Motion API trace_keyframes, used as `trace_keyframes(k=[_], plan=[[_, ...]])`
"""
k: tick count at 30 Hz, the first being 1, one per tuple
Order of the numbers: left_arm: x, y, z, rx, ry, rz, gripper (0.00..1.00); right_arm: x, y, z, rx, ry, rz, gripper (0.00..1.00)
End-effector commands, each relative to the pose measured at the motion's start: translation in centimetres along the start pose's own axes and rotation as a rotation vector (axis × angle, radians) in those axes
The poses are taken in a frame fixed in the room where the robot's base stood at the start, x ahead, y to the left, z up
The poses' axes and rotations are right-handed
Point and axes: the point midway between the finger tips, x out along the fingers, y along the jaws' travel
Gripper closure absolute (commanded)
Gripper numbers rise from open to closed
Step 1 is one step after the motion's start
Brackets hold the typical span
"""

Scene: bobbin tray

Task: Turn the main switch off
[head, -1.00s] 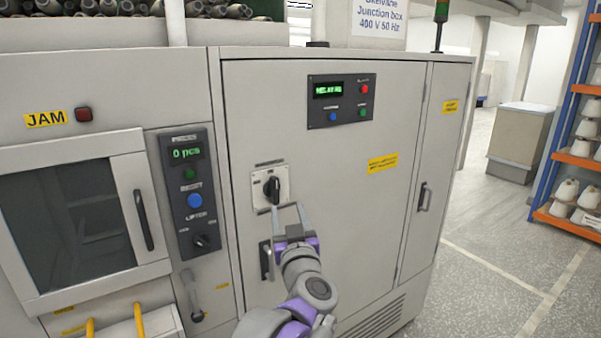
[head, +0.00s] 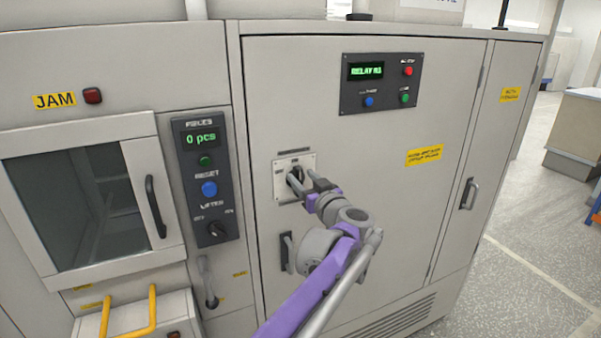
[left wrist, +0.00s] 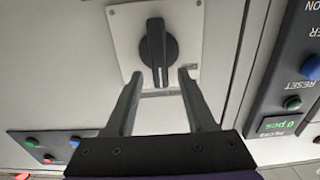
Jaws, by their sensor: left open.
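The main switch is a black rotary knob (left wrist: 158,50) on a pale square plate (left wrist: 119,23). In the left wrist view, the knob's grip bar runs nearly up and down the picture. In the head view, the plate (head: 280,186) is on the large grey cabinet door, with the knob partly hidden by my gripper. My left gripper (left wrist: 158,76) is open, with its two fingertips apart at the knob's near end. In the head view the left gripper (head: 306,181) is right at the switch. I cannot tell whether the fingers touch the knob. My right gripper is not in view.
A dark panel (head: 385,102) with a green RELAY display and buttons is above right of the switch. A counter panel (head: 207,160) is at left. A black door handle (head: 287,252) is below the switch. Floor is clear at right.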

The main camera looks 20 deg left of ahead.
Motion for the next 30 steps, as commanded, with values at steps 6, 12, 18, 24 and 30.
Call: trace_keyframes(k=[6,12,18,24,30], plan=[[1.9,0.0,0.0,0.0,0.0,0.0,0.45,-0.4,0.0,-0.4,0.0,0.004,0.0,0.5],[2.1,0.0,0.1,0.0,0.0,0.002,0.45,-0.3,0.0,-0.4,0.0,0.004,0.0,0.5],[2.1,0.0,0.1,0.0,0.0,0.001,0.63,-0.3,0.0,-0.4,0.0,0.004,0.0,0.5],[2.1,0.0,0.1,0.0,0.0,0.001,0.99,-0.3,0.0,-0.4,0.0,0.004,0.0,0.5],[2.1,0.0,0.1,0.0,0.0,0.001,1.0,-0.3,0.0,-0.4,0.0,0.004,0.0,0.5]])
